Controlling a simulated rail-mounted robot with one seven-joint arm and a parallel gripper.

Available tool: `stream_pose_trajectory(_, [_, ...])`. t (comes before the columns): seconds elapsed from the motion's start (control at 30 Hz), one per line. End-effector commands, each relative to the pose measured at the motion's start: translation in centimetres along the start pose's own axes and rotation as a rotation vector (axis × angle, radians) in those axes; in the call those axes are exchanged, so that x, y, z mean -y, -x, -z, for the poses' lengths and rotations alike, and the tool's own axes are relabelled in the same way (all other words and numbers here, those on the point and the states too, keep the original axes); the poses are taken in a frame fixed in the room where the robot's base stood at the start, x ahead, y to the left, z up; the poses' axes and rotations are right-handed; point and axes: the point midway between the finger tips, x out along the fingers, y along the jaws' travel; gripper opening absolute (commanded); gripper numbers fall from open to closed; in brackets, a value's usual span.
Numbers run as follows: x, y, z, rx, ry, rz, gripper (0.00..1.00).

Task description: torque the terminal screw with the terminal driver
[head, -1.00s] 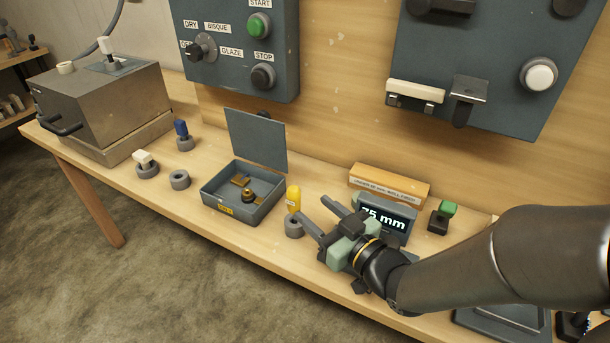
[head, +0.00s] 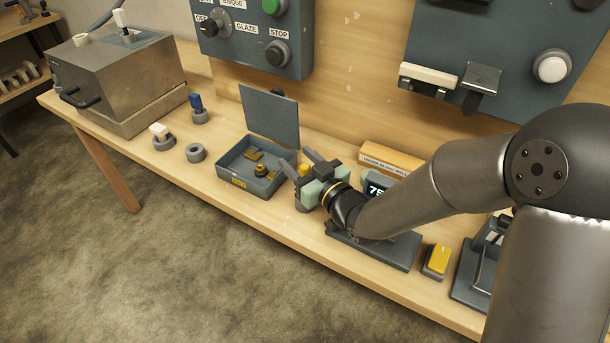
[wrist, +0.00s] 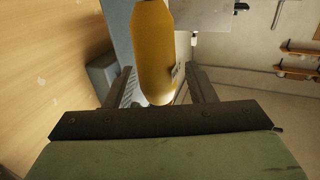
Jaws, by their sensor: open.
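The terminal driver, with a yellow handle (head: 304,169), stands in a grey round holder (head: 302,206), mostly hidden by my gripper in the head view. My gripper (head: 299,163) is open at the driver's handle. In the wrist view the yellow handle (wrist: 153,50) stands between the two spread fingers (wrist: 162,85), and I see a gap at the right finger. A grey open box (head: 231,176) stands just left of the driver. Inside it are brass parts; the round dark-and-brass one (head: 261,170) looks like the terminal screw.
The box's raised lid (head: 270,115) stands behind it. A display block (head: 376,188) and a wooden block (head: 390,158) are right of my gripper. Blue (head: 198,108) and white (head: 161,134) handled pieces, an empty ring (head: 195,153) and a metal oven (head: 120,80) are left.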

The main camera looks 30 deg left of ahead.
Motion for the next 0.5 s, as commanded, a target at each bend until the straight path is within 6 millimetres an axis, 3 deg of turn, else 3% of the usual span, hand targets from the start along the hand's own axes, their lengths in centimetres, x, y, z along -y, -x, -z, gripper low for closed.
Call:
stream_pose_trajectory(0.17, [-0.02, -0.01, -0.03, 0.0, 0.0, -0.001, 0.5])
stream_pose_trajectory(0.37, [-0.02, 0.01, -0.02, 0.0, 0.0, -0.001, 0.0])
stream_pose_trajectory(0.5, [-0.02, 0.01, 0.0, 0.0, 0.0, 0.0, 0.01])
